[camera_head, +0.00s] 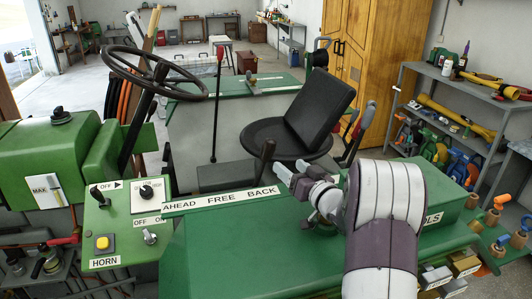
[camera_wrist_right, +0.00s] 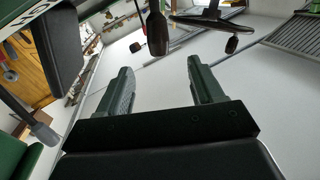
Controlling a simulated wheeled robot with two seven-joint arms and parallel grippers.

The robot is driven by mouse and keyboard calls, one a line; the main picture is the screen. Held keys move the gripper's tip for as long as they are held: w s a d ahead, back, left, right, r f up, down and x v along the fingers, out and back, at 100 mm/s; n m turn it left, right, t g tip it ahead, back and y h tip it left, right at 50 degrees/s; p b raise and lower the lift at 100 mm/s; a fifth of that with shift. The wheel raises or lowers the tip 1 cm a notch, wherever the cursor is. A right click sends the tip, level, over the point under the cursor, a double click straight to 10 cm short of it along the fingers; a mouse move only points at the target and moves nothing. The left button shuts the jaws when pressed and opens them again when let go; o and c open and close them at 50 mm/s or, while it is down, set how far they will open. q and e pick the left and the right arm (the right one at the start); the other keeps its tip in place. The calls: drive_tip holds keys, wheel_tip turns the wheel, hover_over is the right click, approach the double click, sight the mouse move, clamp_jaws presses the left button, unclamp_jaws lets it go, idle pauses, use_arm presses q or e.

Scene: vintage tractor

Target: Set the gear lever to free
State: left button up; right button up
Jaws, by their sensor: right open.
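The gear lever (camera_head: 265,156) is a dark upright handle behind the white plate (camera_head: 222,199) reading AHEAD FREE BACK. It stands near the BACK end of the plate, leaning slightly right. My right gripper (camera_head: 284,173) is just right of the lever, apart from it, its arm coming over the green cover. In the right wrist view my gripper (camera_wrist_right: 160,88) has its two fingers wide apart with nothing between them. A dark handle, seemingly the lever (camera_wrist_right: 158,34), shows beyond the fingertips, about midway between them. My left gripper is not in view.
The black seat (camera_head: 318,112) is behind the lever. A red-tipped lever (camera_head: 217,100) and the steering wheel (camera_head: 150,73) stand to the left. The green HORN panel (camera_head: 123,222) is at front left. The cover's top around the plate is clear.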

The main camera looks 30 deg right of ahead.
sight(272, 151)
drive_tip(key=w+p, duration=0.4)
drive_tip(key=w, duration=0.8)
drive_tip(key=shift+a, duration=0.1)
drive_tip(key=shift+w+f, duration=0.1)
drive_tip(key=shift+w, duration=0.1)
drive_tip(key=shift+s, duration=0.1)
